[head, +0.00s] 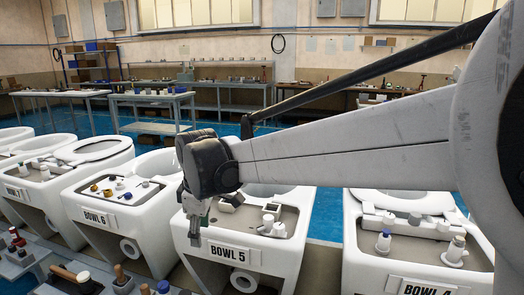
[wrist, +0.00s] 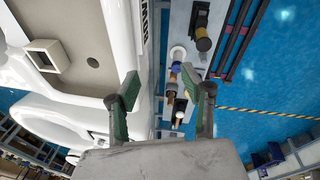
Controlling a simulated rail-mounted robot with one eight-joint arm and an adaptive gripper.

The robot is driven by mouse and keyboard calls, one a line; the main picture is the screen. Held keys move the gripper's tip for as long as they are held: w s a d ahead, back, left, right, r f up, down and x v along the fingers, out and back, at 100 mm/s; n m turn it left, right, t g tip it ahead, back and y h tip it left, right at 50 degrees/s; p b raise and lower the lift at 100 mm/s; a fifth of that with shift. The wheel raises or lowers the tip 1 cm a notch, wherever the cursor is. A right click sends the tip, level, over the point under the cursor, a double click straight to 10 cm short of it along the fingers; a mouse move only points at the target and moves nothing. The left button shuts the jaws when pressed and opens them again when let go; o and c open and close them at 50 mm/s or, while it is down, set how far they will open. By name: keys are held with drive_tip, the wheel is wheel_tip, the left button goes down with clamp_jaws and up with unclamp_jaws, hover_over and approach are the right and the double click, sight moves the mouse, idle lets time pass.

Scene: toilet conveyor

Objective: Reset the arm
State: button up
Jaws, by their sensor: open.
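My arm reaches across the head view from the right. My gripper (head: 193,225) hangs down at the left front edge of the toilet labelled BOWL 5 (head: 275,258). In the wrist view my gripper (wrist: 159,80) shows two green-padded fingers spread wide apart with nothing held between them. A white toilet body (wrist: 85,95) lies to the left of the fingers there. A grey bench (wrist: 190,32) with small parts shows beyond them. Whether the gripper touches the toilet is not clear.
BOWL 6 (head: 75,208) stands to the left and BOWL 4 (head: 360,250) to the right, both with loose parts on top. Parts and tools lie at the lower left. Work tables (head: 150,97) stand at the back. Blue floor (wrist: 265,70) is open on the right.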

drive_tip(key=s+d+r+m+t+p, duration=0.1)
drive_tip(key=s+d+r+m, duration=0.15)
drive_tip(key=d, duration=0.45)
drive_tip(key=s+d+r+m+t, duration=0.1)
drive_tip(key=s+d+r+m, duration=0.15)
drive_tip(key=d, duration=0.45)
drive_tip(key=s+d+r+m+p, duration=0.1)
drive_tip(key=s+d+r+m, duration=0.15)
drive_tip(key=d, duration=0.45)
drive_tip(key=s+d+f+m+t+h+p, duration=0.1)
drive_tip(key=s+d+f+m+t+p, duration=0.1)
drive_tip(key=s+d+m, duration=0.7)
drive_tip(key=s+d+f+t, duration=0.1)
drive_tip(key=s+d, duration=0.3)
drive_tip(key=d, duration=0.1)
drive_tip(key=shift+s+d+f+p, duration=0.2)
drive_tip(key=shift+d+f+p, duration=0.1)
drive_tip(key=shift+f, duration=0.05)
drive_tip(key=shift+o, duration=0.4)
drive_tip(key=shift+m, duration=0.25)
